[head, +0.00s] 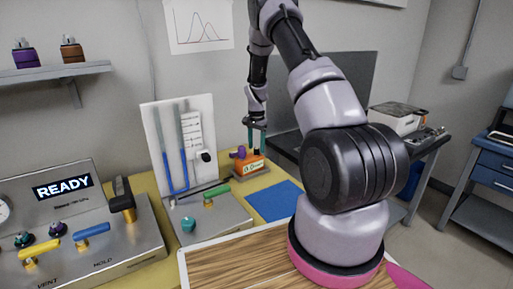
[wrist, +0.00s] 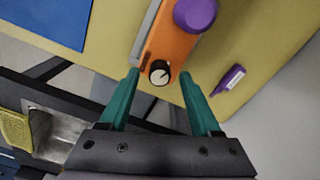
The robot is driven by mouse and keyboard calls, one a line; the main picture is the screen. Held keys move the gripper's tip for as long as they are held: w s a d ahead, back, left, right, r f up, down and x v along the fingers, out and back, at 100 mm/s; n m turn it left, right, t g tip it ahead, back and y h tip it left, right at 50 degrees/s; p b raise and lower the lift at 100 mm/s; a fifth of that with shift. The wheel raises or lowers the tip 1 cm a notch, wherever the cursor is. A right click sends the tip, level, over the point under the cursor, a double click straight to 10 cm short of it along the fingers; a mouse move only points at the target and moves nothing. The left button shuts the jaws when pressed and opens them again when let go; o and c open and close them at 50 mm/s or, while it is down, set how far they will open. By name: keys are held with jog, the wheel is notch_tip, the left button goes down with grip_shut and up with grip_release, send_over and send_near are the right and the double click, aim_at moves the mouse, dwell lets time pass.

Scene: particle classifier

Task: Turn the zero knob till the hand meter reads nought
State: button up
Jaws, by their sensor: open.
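The hand meter is an orange box (head: 251,168) on the yellow bench in the head view. Its front carries a small pale label or display, too small to read. In the wrist view the orange body (wrist: 178,45) runs up the middle, with a big purple round part (wrist: 195,12) on it. The zero knob (wrist: 159,72), small and dark with a white pointer mark, sits near its lower end. My gripper (wrist: 159,74) is open and empty, its teal fingertips on either side of the knob with gaps. In the head view my gripper (head: 256,143) is just over the meter.
A purple labelled piece (wrist: 231,79) lies right of the meter. A blue mat (head: 274,200) is in front of it. A console reads READY (head: 62,188).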

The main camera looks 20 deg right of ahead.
aim_at(257, 148)
jog(key=shift+f, duration=0.4)
grip_shut()
jog(key=shift+n, duration=0.3)
grip_release()
notch_tip(257, 148, up, 11)
dwell(0.4)
